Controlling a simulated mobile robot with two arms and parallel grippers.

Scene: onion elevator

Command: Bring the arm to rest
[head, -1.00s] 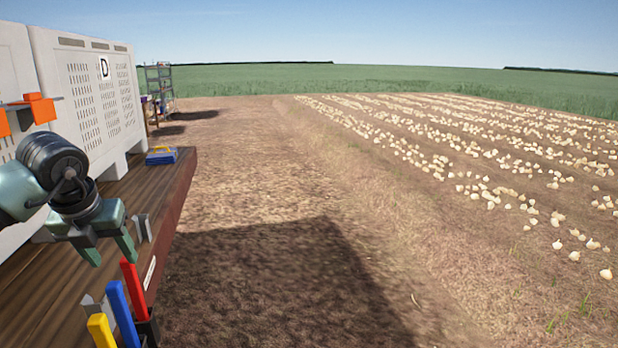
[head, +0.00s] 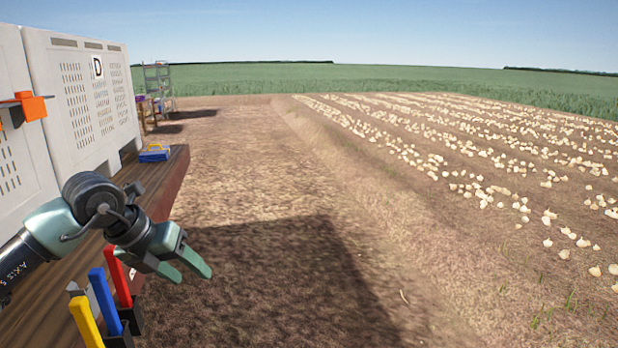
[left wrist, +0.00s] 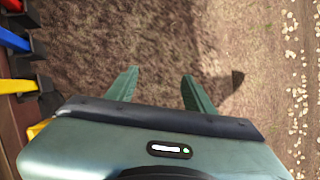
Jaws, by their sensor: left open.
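My left gripper (head: 182,268) is open and empty. In the head view it hangs past the edge of the wooden deck (head: 160,182), over bare ground. In the left wrist view its two green fingers (left wrist: 160,92) stand apart with only brown soil between them. The right gripper shows in neither view.
Red (head: 121,283), blue (head: 105,300) and yellow (head: 86,322) handles stand in dark holders at the deck edge, close to my left arm. A white crate marked D (head: 85,95) and a blue case (head: 154,154) are behind. Open ground lies right, then onion rows (head: 480,185).

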